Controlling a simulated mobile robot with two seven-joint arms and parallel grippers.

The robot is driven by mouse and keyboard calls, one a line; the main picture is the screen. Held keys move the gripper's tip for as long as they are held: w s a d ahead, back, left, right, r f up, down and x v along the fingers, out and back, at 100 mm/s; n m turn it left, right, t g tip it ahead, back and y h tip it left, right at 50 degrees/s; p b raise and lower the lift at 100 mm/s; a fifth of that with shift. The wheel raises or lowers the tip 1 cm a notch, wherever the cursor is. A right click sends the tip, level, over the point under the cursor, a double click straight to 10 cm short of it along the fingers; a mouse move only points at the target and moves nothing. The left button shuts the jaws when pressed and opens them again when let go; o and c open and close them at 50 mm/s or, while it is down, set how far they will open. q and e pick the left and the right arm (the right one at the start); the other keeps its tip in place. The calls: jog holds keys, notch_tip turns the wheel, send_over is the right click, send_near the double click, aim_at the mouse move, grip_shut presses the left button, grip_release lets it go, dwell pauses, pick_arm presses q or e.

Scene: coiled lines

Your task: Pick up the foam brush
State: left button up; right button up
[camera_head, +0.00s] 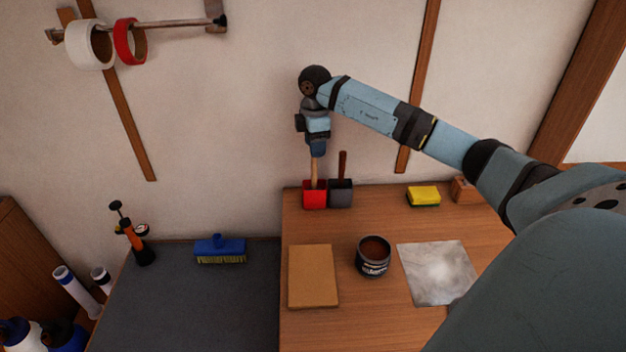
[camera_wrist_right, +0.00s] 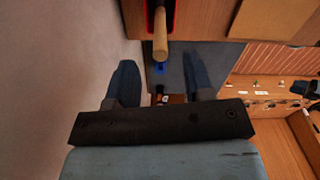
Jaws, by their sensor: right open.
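A light wooden handle (camera_head: 314,172) stands up out of a red holder (camera_head: 315,195) at the back left of the wooden table. A darker brown handle (camera_head: 342,164) stands in the dark grey holder (camera_head: 341,194) beside it. The lower ends of both are hidden in the holders, so I cannot tell which is the foam brush. My right gripper (camera_head: 317,153) is open, pointing down right at the top of the light handle. In the right wrist view the light handle (camera_wrist_right: 160,38) lines up with the gap between the fingers (camera_wrist_right: 161,78). My left gripper is not in view.
A brown pad (camera_head: 313,276), an open dark can (camera_head: 374,257), a grey sheet (camera_head: 437,272) and a yellow sponge (camera_head: 423,196) lie on the table. A blue brush (camera_head: 220,249) sits on the lower grey surface (camera_head: 200,310) at left. The wall is close behind the holders.

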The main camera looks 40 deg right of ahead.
aim_at(314, 179)
jog(key=shift+w+a+f+p, duration=0.1)
jog(key=shift+f+p, duration=0.35)
jog(key=shift+f, duration=2.85)
grip_shut()
